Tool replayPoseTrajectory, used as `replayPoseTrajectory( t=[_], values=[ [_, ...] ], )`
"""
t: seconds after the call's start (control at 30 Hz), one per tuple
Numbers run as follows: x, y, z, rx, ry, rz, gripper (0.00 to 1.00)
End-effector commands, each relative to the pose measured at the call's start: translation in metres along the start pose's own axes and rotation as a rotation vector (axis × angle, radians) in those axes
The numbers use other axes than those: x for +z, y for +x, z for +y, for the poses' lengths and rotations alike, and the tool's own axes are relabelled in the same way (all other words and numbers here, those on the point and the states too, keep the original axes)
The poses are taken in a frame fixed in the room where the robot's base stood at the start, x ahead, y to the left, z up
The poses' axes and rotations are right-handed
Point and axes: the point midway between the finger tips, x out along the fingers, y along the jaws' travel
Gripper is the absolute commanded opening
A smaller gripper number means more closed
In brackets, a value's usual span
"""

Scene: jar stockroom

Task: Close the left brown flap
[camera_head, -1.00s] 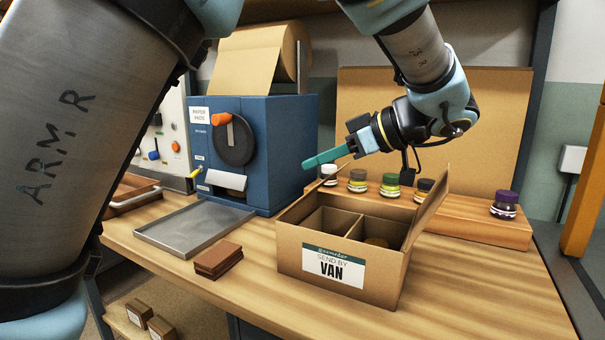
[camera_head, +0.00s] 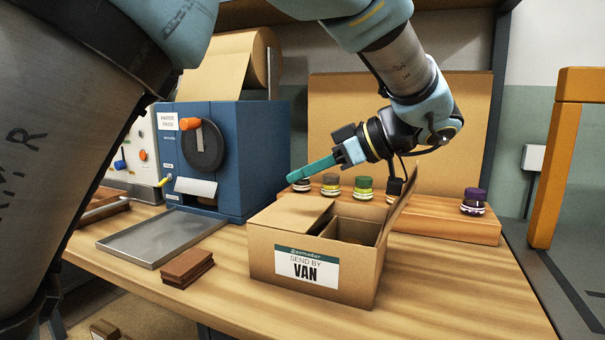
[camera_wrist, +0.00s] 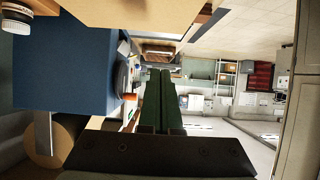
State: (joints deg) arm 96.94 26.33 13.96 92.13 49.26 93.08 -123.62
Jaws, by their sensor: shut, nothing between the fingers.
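The brown cardboard box (camera_head: 350,282) stands on the bench with a "SEND BY VAN" label on its front. Its left brown flap (camera_head: 292,212) lies about flat over the left part of the box top. The right flap (camera_head: 401,205) stands up, tilted outward, and the right part of the box is open with a divider in view. My gripper (camera_head: 290,178) is shut and empty, its teal fingers pointing left above the back of the left flap and apart from it. In the wrist view my gripper (camera_wrist: 160,72) also shows shut, with no box in sight.
A blue paper machine (camera_head: 245,150) stands behind left. A grey metal tray (camera_head: 150,240) and stacked brown pads (camera_head: 187,268) lie left of the box. Several jars (camera_head: 363,187) stand on a wooden riser (camera_head: 450,228) behind. The bench right of the box is clear.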

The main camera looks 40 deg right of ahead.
Motion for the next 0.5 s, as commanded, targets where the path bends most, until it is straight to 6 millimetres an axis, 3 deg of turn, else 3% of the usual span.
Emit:
replayPoseTrajectory(
  t=[0.5],
  values=[
    [0.0, 0.015, 0.0, -0.001, 0.0, 0.0, 0.0]
  ],
)
